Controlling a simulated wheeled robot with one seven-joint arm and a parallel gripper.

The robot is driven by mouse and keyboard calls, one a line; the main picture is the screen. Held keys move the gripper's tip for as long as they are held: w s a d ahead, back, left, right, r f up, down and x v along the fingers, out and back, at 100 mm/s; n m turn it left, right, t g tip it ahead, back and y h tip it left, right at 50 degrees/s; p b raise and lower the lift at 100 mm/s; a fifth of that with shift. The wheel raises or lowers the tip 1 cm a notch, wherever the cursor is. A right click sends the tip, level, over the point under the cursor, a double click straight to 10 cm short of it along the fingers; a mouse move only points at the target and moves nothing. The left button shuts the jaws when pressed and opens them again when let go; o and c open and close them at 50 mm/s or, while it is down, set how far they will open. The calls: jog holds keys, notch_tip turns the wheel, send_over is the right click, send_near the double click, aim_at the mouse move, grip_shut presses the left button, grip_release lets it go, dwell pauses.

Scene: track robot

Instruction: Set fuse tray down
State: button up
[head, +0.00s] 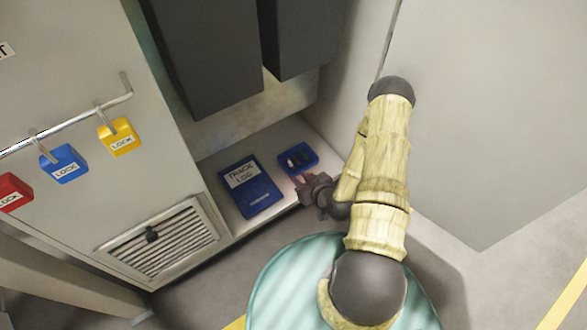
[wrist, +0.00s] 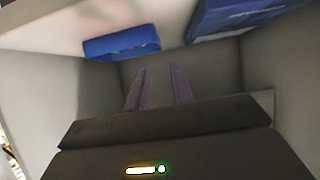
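The fuse tray (head: 312,161) is a small blue tray with several dark fuses in it. It rests on the cabinet's pale bottom shelf, right of the blue track log. In the wrist view the tray (wrist: 122,42) shows its blue side at upper left, ahead of my fingertips. My gripper (head: 299,181) is at the shelf's front edge, just in front of the tray. In the wrist view my gripper (wrist: 161,68) has its two purplish fingers apart, with nothing between them. A gap shows between the fingertips and the tray.
The track log (head: 252,188) lies flat left of the tray; its edge also shows in the wrist view (wrist: 240,17). Dark boxes (head: 205,55) hang above the shelf. Padlocks (head: 66,164) hang on a rail at left. A grey panel (head: 490,110) stands right of my arm.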

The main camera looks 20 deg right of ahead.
jog(key=shift+s+d+r, duration=0.15)
jog(key=shift+s+r, duration=0.15)
jog(key=shift+s, duration=0.2)
jog(key=shift+s, duration=0.1)
jog(key=shift+w+r, duration=0.25)
notch_tip(320, 180, up, 14)
jog(key=d+g+h, duration=0.1)
jog(key=g+h, duration=0.2)
jog(key=g, duration=0.3)
jog(key=s+a+r+m+g, duration=0.3)
jog(key=s+r, duration=0.8)
jog(key=r, duration=0.4)
jog(key=shift+s+a+m+h, duration=0.15)
jog(key=shift+a+m+h, duration=0.2)
jog(key=shift+a, duration=0.3)
